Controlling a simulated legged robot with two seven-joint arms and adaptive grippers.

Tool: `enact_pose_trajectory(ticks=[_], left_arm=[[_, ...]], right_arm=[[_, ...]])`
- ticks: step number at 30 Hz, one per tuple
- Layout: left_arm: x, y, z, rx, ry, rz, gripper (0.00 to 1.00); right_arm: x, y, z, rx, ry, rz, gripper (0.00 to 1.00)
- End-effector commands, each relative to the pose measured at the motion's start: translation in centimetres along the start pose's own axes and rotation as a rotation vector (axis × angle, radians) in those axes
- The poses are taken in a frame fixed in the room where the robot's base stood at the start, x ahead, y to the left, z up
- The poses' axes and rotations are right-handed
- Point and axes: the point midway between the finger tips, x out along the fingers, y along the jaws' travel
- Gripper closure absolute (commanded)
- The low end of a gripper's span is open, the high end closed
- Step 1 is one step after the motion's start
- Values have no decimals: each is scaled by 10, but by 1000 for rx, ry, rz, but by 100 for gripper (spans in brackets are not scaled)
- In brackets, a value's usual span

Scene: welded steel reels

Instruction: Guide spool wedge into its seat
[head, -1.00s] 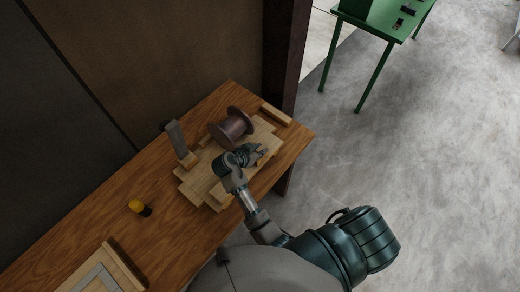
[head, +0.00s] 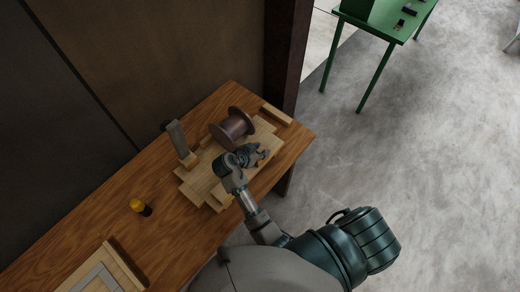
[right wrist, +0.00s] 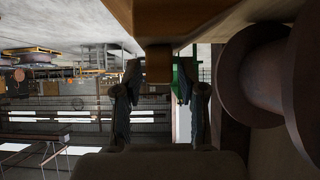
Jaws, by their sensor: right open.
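The brown steel spool (head: 232,127) lies on its side on a stepped wooden board (head: 194,183) on the workbench. Its flanges also show large at the right of the right wrist view (right wrist: 262,78). My right gripper (head: 264,155) is over the board, on the near side of the spool. In the right wrist view my open fingers (right wrist: 158,90) stand either side of a small wooden block end (right wrist: 158,63), with gaps beside it. This may be the wedge; I cannot tell for sure. Its seat is not clearly visible. My left gripper is out of view.
A wooden block (head: 276,115) lies at the bench's far end. A grey upright plate (head: 178,138) stands left of the board. A green table (head: 385,28) stands apart across open floor.

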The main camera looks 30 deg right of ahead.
Motion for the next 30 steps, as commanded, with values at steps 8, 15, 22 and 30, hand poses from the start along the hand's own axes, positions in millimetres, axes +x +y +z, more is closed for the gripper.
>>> enact_pose_trajectory(ticks=[8,15,22,30], left_arm=[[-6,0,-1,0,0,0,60],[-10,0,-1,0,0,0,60],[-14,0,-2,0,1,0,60],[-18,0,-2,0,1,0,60]], right_arm=[[-9,0,0,0,-1,0,59],[-16,0,0,0,-1,-1,59],[-23,0,0,0,-1,-1,59],[-31,0,0,0,-1,-1,59]])
